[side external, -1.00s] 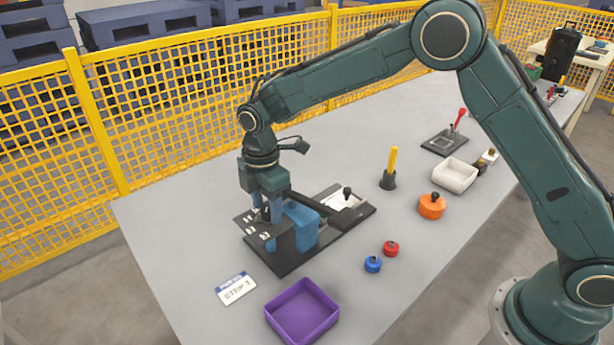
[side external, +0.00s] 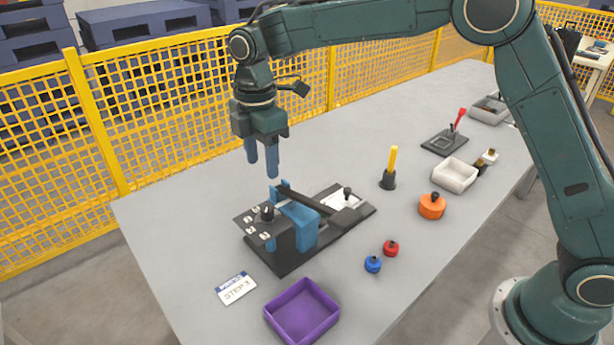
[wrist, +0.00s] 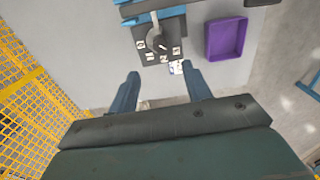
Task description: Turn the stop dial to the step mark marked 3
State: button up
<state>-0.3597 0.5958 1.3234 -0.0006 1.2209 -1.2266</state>
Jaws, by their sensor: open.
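The stop dial (side external: 267,211) is a black knob on the dark panel (side external: 283,262) at the near left end of a fixture with a blue block (side external: 305,232). Several small white step marks lie around it. Their numbers are too small to read, and I cannot tell which mark the dial points to. The dial also shows in the wrist view (wrist: 155,38). A white card reading STEP 3 (side external: 236,288) lies on the table in front. My gripper (side external: 262,170) is open and empty, above the dial and clear of it; its two blue fingers show in the wrist view (wrist: 162,74).
A dark lever arm (side external: 315,204) runs along the fixture. A purple tray (side external: 302,312), a blue knob (side external: 373,264), a red knob (side external: 390,248) and an orange pot (side external: 431,206) stand nearby. A yellow mesh fence (side external: 160,130) runs behind the table.

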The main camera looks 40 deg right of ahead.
jog(key=shift+r, duration=1.1)
jog(key=s+d+r+m+t, duration=0.3)
jog(key=s+d+r+m, duration=0.65)
jog(key=s+d, duration=0.45)
jog(key=s+d+f+m+t, duration=0.1)
jog(key=s+m, duration=0.3)
jog(key=s, duration=0.5)
jog(key=s+d+f+m+t, duration=0.1)
jog(key=s+d+f+m, duration=0.2)
jog(key=s, duration=0.6)
jog(key=shift+d+m+t, duration=0.3)
jog(key=shift+d+m, duration=0.1)
jog(key=shift+m, duration=0.45)
